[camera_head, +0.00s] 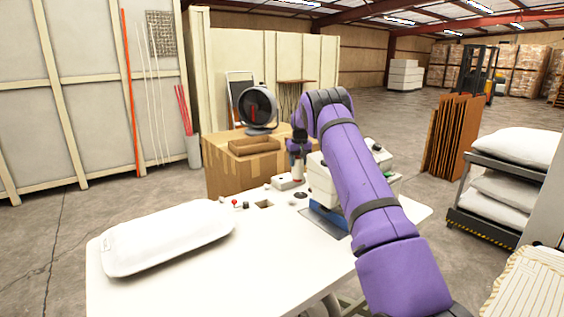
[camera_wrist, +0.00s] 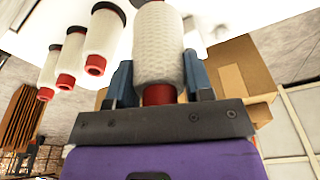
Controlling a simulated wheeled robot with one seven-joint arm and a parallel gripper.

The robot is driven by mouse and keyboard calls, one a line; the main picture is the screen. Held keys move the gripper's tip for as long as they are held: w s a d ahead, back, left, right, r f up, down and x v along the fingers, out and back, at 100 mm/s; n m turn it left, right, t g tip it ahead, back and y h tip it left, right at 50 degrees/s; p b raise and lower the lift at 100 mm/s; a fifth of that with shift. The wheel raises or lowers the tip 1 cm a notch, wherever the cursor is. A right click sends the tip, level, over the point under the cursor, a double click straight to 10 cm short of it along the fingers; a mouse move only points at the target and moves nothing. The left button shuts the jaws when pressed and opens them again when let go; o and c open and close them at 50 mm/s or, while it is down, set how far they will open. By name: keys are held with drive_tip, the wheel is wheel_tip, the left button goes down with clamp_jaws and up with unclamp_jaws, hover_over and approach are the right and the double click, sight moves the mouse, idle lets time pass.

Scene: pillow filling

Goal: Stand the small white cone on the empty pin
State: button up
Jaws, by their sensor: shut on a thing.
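In the wrist view a white thread-textured cone (camera_wrist: 158,45) with a red end stands between the two blue-grey fingers of my gripper (camera_wrist: 160,78). The fingers are shut on it, and its red end is close to my palm. Its far end has a dark rim at the top of the picture. In the head view my gripper (camera_head: 298,158) points down over the far part of the white table, with the pale cone (camera_head: 299,172) under it. I cannot tell whether the cone touches anything below. No empty pin can be made out.
Several similar cones with red ends, such as this one (camera_wrist: 100,40), stand in a row beside the held one. A white pillow (camera_head: 168,236) lies on the table (camera_head: 240,275). A cardboard box (camera_head: 228,170) with a fan (camera_head: 257,107) stands behind. My arm hides part of the white machine (camera_head: 322,182).

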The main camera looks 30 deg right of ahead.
sight(301, 176)
drive_tip(key=shift+d+f, duration=0.35)
drive_tip(key=shift+d, duration=0.55)
drive_tip(key=shift+f, duration=2.15)
drive_tip(key=shift+s+f, duration=0.1)
drive_tip(key=shift+f, duration=1.25)
drive_tip(key=o, duration=1)
drive_tip(key=shift+o, duration=0.2)
drive_tip(key=shift+r, duration=5)
